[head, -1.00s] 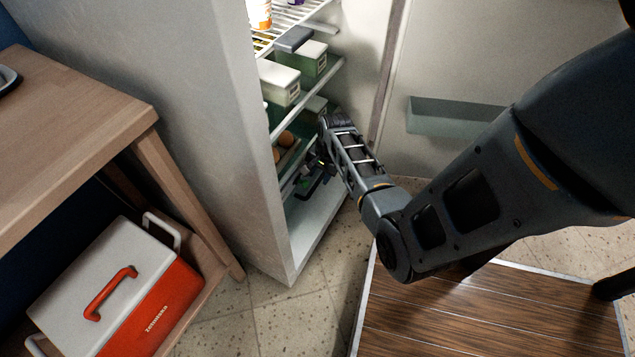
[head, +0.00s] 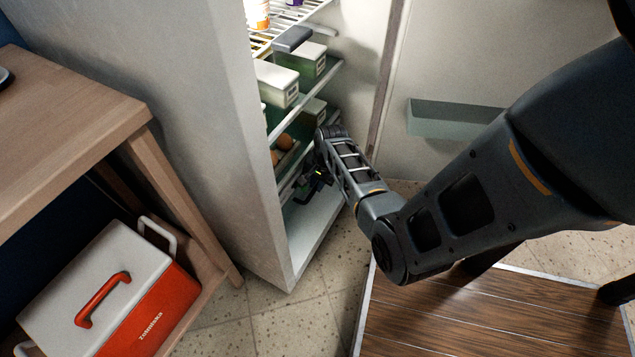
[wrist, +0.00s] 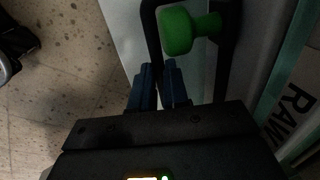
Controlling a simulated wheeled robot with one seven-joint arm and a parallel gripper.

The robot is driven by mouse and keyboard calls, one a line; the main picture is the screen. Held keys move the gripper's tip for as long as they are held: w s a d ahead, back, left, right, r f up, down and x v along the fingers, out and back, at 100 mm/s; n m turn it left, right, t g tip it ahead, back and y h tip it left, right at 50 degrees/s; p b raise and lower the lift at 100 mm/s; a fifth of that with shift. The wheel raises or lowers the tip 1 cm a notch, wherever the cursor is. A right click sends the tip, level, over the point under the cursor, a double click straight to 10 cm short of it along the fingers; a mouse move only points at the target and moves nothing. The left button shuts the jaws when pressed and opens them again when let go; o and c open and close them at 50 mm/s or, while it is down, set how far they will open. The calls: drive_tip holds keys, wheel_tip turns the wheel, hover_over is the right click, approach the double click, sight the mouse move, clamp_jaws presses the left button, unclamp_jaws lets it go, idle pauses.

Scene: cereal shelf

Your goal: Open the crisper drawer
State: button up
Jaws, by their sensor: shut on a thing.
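My gripper (head: 312,187) is inside the open fridge (head: 205,120), low down, in front of the crisper drawer area. In the wrist view its two blue fingers (wrist: 159,86) are closed around the lower end of a black bar (wrist: 152,42), which looks like a drawer handle. A rounded green piece (wrist: 178,31) lies beside the bar, beyond the fingertips. A pale teal-edged panel lettered "RAW" (wrist: 289,104) runs along the right. In the head view my wrist hides most of the drawer front, so I cannot tell how far it stands out.
Brown round items (head: 285,142) sit left of my gripper. Lidded containers (head: 277,82) stand on the shelf above. The fridge door (head: 470,50) stands open at the right. A wooden table (head: 75,130), a red-and-white cooler (head: 110,290) and a dark slatted surface (head: 450,315) flank the floor.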

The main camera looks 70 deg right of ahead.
clamp_jaws()
drive_tip(key=s+a+p, duration=0.2)
drive_tip(key=s+p, duration=0.2)
drive_tip(key=s, duration=0.6)
drive_tip(key=s+a+p, duration=0.3)
drive_tip(key=s+p, duration=0.2)
drive_tip(key=s, duration=0.6)
drive_tip(key=shift+s+a, duration=0.15)
drive_tip(key=shift+s, duration=0.1)
drive_tip(key=o, duration=0.7)
unclamp_jaws()
drive_tip(key=shift+o, duration=0.2)
